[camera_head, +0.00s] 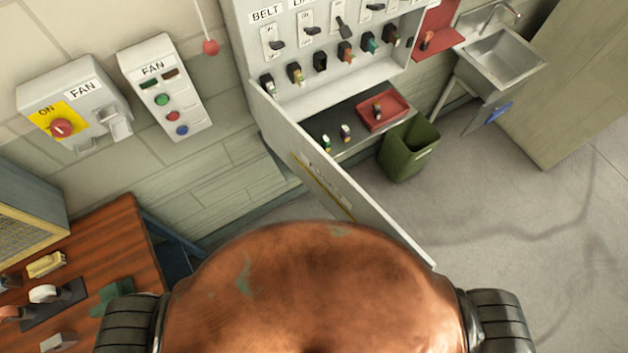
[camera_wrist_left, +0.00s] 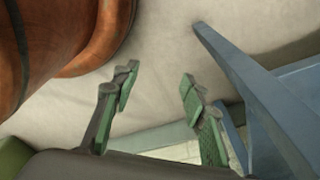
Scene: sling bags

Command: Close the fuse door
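The fuse door (camera_head: 350,192) is a white panel hinged at the lower left of the open fuse cabinet (camera_head: 318,97). It stands wide open, swung out toward me, with a label and a yellow stripe on its face. Several fuses sit in a row inside the cabinet under labelled switches. My left gripper (camera_wrist_left: 157,92) shows in the left wrist view with its two green-padded fingers apart and nothing between them. It is away from the door, which does not show in that view.
A dark shelf with a red tray (camera_head: 384,110) is under the cabinet, and a green bin (camera_head: 408,148) stands beside it. Two fan control boxes (camera_head: 165,88) hang on the left wall. A wooden table (camera_head: 100,250) is at left. A blue frame (camera_wrist_left: 262,95) stands near my left gripper.

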